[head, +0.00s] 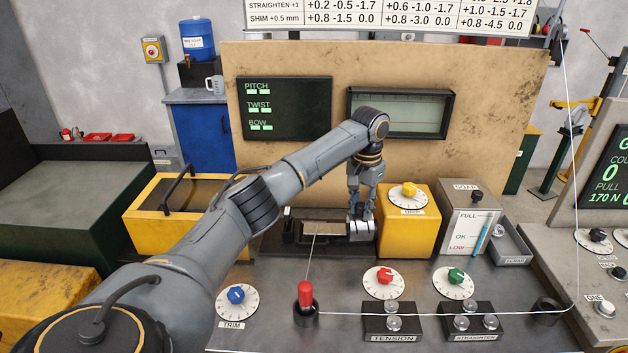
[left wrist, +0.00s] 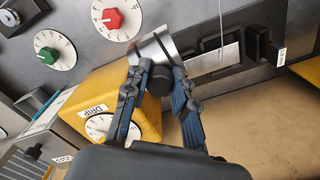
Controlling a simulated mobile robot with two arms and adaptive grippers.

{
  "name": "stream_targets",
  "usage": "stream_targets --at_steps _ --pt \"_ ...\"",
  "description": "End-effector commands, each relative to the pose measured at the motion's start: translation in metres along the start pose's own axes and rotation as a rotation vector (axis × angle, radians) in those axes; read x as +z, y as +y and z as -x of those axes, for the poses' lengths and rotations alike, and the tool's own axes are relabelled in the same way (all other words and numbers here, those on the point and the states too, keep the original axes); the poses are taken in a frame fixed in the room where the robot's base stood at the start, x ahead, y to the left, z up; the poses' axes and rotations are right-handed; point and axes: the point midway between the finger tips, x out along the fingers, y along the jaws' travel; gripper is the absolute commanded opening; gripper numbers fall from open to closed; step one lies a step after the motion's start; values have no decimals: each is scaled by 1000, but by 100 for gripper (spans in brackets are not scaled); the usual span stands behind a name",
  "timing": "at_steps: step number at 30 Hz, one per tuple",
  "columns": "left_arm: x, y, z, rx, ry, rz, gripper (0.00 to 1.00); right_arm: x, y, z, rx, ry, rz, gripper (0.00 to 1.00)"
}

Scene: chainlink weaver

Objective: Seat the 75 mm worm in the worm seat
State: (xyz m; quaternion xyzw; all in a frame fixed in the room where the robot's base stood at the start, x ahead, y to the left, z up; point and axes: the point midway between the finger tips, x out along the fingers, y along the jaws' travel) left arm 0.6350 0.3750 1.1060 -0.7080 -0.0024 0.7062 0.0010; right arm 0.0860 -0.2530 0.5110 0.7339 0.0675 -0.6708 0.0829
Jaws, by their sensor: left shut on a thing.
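My left gripper (head: 361,218) reaches down behind the front controls, beside the yellow DRIP box. In the left wrist view the left gripper (left wrist: 160,76) is shut on the dark end of a silver metal cylinder (left wrist: 152,47). The cylinder also shows in the head view (head: 361,232), at the right end of a dark bed (head: 285,243) with a pale plate (head: 322,228). I cannot tell whether this cylinder is the 75 mm worm, nor whether it touches the bed. No label for the worm seat can be read. My right gripper is not in view.
The yellow DRIP box (head: 407,235) stands close at the right of the gripper. TENSION (head: 393,336) and STRAIGHTEN blocks (head: 470,330) lie in front. A thin wire runs past the red-topped post (head: 305,295). A tan panel (head: 290,165) rises behind.

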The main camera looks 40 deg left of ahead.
Motion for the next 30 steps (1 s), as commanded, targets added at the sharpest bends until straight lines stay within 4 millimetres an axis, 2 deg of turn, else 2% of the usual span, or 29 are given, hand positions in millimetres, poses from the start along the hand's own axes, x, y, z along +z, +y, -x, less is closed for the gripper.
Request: stream_targets --at_steps 1,6,13,18,23,30 --pt "-7 -20 7 2 -1 7 0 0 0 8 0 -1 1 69" --pt "-14 -78 8 2 -2 -19 0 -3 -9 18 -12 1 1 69" --pt "0 -135 1 1 -2 -65 0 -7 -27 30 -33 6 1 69" --pt "8 -150 -6 0 -1 -90 0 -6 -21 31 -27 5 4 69" --pt "8 -150 -13 0 -1 -91 0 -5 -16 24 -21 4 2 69" --pt "8 -150 -33 -1 -1 -90 0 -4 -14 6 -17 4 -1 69"
